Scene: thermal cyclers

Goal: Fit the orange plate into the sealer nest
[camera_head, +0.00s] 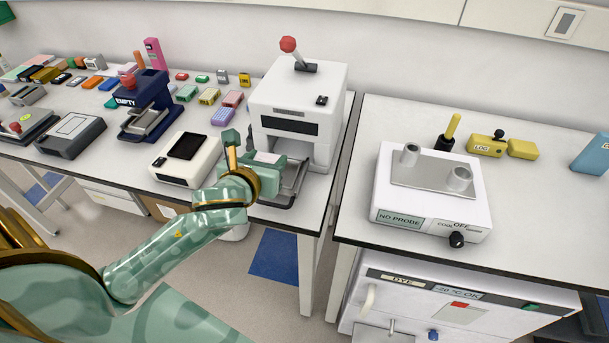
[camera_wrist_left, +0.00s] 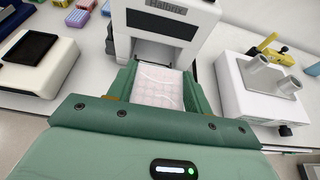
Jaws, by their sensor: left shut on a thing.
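My left gripper (camera_head: 272,165) is in front of the white machine (camera_head: 300,100) with a red-knobbed lever, which I take to be the sealer. Its green fingers are shut on a pale, nearly white plate (camera_wrist_left: 158,85), with wells faintly visible in the left wrist view; I see no clear orange on it. The plate also shows as a white patch between the fingers in the head view (camera_head: 268,157). A grey tray, apparently the nest (camera_head: 293,183), sticks out from the machine's opening under the gripper. I cannot tell whether the plate touches it. My right gripper is out of view.
A white device with a dark screen (camera_head: 187,147) stands close left of my gripper. A blue machine marked EMPTY (camera_head: 147,105) is farther left, with several small coloured boxes behind. Across a gap, the right bench holds a white box marked NO PROBE (camera_head: 432,190).

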